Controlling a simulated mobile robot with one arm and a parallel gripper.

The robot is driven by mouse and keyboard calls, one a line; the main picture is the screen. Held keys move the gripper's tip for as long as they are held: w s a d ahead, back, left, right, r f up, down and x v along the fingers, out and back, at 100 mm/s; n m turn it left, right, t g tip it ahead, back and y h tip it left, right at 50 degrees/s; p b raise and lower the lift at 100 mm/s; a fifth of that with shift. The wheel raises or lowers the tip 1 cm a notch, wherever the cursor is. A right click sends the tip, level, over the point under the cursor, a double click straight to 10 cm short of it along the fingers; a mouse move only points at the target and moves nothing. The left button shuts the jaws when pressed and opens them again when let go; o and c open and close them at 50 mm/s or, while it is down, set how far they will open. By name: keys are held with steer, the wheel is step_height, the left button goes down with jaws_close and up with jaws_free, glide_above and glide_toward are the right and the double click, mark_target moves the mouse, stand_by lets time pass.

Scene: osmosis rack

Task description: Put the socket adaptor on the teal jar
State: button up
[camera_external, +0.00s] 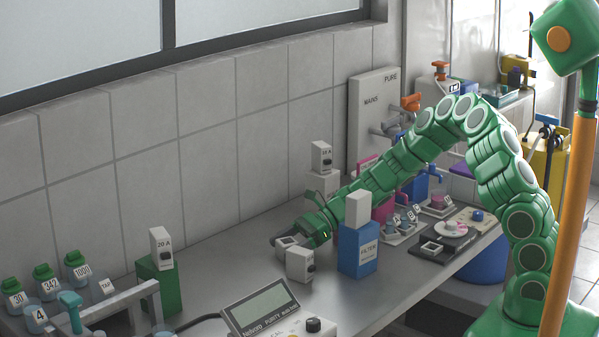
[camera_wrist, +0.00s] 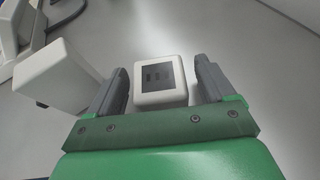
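The likely socket adaptor, a small white block with a dark recessed face (camera_wrist: 159,79), lies between my gripper's fingers in the wrist view. Narrow gaps show beside it, so the fingers look open around it. In the external view, my gripper (camera_external: 292,239) is low over the bench, with the white block (camera_external: 287,243) at its tips. Whether the block touches the bench is unclear. I cannot single out the teal jar with certainty; small jars (camera_external: 404,222) stand on a tray beyond the arm, partly hidden.
A white block (camera_external: 300,263) stands close beside my gripper, and shows left of the fingers in the wrist view (camera_wrist: 58,76). A blue filter box (camera_external: 358,252) stands to the right. A green box (camera_external: 160,287), a meter (camera_external: 265,308) and green-lidded bottles (camera_external: 77,268) are left or in front.

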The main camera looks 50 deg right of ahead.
steer(key=shift+r, duration=0.15)
steer(key=shift+s+d+r, duration=0.2)
steer(key=shift+d+r, duration=0.05)
steer(key=shift+d, duration=0.3)
steer(key=shift+v, duration=0.95)
step_height(320, 180, up, 7)
steer(key=shift+a, duration=0.1)
